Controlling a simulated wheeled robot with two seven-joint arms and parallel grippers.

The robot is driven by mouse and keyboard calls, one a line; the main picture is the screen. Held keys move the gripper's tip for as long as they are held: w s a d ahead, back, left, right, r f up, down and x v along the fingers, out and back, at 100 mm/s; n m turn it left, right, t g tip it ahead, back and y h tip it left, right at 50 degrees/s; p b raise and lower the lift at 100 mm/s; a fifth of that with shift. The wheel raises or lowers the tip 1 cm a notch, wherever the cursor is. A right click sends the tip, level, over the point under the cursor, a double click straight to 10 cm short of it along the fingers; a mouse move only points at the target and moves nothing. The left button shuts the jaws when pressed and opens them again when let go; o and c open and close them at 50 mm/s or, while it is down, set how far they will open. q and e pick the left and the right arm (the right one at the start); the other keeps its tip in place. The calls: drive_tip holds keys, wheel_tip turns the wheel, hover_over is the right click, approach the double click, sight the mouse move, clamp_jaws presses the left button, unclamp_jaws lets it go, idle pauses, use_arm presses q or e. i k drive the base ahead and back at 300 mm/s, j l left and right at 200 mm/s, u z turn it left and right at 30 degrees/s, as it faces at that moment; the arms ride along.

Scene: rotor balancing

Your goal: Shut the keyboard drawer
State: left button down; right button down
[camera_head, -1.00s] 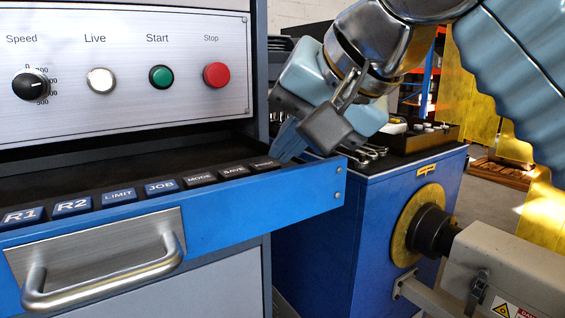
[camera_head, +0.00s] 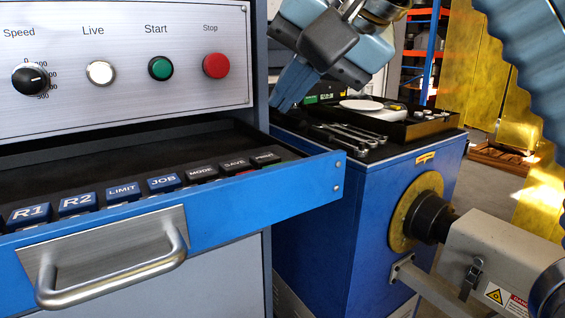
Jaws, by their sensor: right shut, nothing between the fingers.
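The keyboard drawer (camera_head: 255,196) is pulled out from the cabinet, with a blue front and a metal bar handle (camera_head: 120,278). Inside it lie labelled keys, such as the blue JOB key (camera_head: 163,183) and the black MODE key (camera_head: 202,172). My right gripper (camera_head: 285,104) comes in from the upper right. It is shut and empty, its blue fingers pointing down beside the cabinet's right edge, above and behind the drawer's right end. It appears apart from the drawer. My left gripper is not in view.
The control panel (camera_head: 120,110) above the drawer has a speed knob (camera_head: 30,79), a green Start button (camera_head: 160,68) and a red Stop button (camera_head: 216,65). To the right stand a blue tool cabinet (camera_head: 385,200) with wrenches (camera_head: 350,136) on top, and a machine spindle (camera_head: 432,215).

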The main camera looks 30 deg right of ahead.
sight(58, 265)
drive_tip(key=k+l, duration=0.15)
drive_tip(key=k, duration=0.35)
drive_tip(key=k+l, duration=0.1)
drive_tip(key=k, duration=0.4)
